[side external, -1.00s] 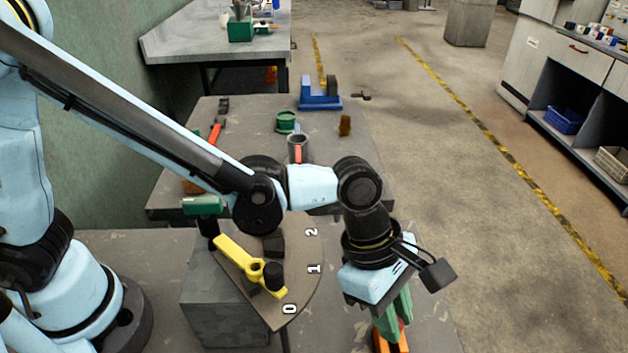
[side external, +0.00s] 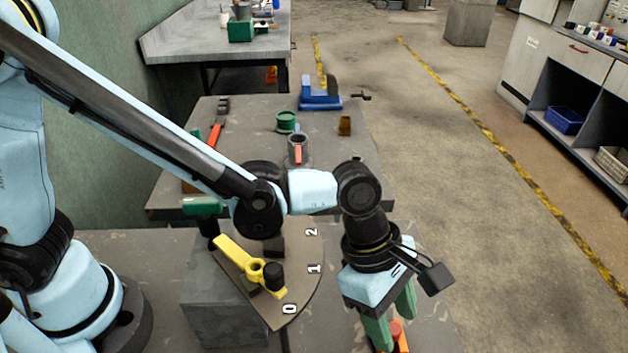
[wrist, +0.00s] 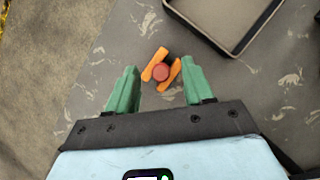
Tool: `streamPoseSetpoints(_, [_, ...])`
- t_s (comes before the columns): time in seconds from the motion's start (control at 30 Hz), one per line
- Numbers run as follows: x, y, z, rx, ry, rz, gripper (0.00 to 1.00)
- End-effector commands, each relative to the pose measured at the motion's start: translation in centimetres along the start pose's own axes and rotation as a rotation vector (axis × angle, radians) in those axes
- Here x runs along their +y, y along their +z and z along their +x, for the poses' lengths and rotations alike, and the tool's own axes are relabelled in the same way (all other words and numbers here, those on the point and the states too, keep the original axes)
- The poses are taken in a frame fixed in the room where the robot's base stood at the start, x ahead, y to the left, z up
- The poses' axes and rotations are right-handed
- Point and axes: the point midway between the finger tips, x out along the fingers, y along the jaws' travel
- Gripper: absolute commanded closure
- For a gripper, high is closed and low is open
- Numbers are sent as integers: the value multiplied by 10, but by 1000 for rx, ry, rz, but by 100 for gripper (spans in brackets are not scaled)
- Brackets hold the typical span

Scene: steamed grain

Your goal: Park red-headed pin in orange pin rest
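The orange pin rest (wrist: 151,66) stands on the grey bench top, and its two orange sides show in the wrist view. The round red pin head (wrist: 160,72) sits between those sides; the pin's shank is hidden. In the side external view the orange rest (side external: 402,340) and red head (side external: 396,328) show partly behind my fingers. My gripper (side external: 391,318) points down with its green fingers spread. In the wrist view my gripper (wrist: 160,78) is open, with one fingertip on each side of the rest and gaps between. The fingers hold nothing.
A dark-rimmed tray (wrist: 240,49) lies close to the rest. A yellow lever (side external: 240,258) sits on a numbered plate (side external: 300,300) over a grey block (side external: 225,310), left of my gripper. A blue vise (side external: 320,98) and green container (side external: 286,122) stand on the far table.

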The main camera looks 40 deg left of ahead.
Motion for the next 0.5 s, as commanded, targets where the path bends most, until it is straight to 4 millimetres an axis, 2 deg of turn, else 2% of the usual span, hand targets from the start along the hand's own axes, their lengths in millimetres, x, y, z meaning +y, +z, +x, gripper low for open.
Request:
streamPoseSetpoints(0.27, [0, 0, -3, 0, 0, 0, 48])
streamPoseSetpoints(0.5, [0, 0, -31, 0, 1, -1, 48])
